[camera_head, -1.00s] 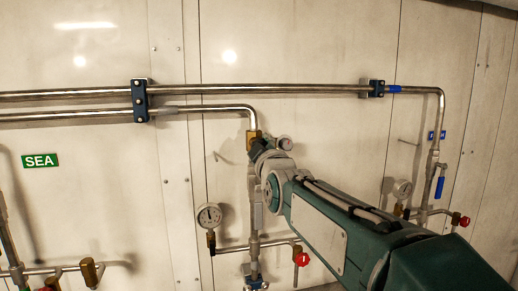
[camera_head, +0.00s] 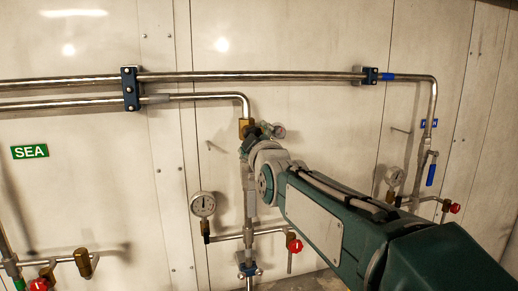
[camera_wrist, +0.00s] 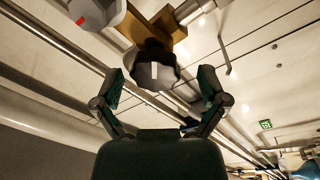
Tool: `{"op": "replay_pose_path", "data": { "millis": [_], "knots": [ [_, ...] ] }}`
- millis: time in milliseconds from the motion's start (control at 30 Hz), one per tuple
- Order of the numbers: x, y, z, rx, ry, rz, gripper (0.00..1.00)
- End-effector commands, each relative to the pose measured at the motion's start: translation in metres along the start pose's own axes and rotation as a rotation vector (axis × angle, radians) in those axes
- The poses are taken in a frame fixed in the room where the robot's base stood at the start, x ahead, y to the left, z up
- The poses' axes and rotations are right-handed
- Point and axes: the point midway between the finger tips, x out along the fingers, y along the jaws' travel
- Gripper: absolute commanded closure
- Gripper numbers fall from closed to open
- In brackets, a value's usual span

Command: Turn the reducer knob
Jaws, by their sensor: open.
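In the wrist view, a dark grey, ridged round knob (camera_wrist: 154,74) with a white mark sits below a brass body (camera_wrist: 150,30); I take it to be the reducer knob. My gripper (camera_wrist: 160,82) is open, with one finger on each side of the knob's lower end. Gaps show between the fingers and the knob, though depth is hard to judge. In the head view, my gripper is at the brass fitting (camera_head: 245,127) below the pipe's bend. My arm hides the knob there.
A round grey part with a red mark (camera_wrist: 92,10) is close beside the knob. A small gauge (camera_head: 278,131) is near my wrist. Below are a larger gauge (camera_head: 203,204) and a red-knobbed valve (camera_head: 295,246). Steel pipes (camera_head: 240,76) run along the wall above.

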Motion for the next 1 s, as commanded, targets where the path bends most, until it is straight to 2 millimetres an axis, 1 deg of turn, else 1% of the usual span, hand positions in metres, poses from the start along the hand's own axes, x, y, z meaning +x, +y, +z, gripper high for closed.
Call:
{"op": "replay_pose_path", "data": {
  "millis": [33, 400, 533, 700, 1000],
  "knots": [
    [-0.008, 0.001, -0.001, 0.000, 0.002, 0.002, 0.07],
    [-0.076, -0.001, 0.000, 0.001, 0.000, 0.000, 0.07],
    [-0.095, -0.002, 0.000, -0.001, -0.001, -0.002, 0.07],
    [-0.108, -0.003, 0.001, -0.001, -0.002, -0.003, 0.07],
    [-0.110, -0.003, 0.001, 0.000, -0.002, -0.003, 0.07]
  ]
}}
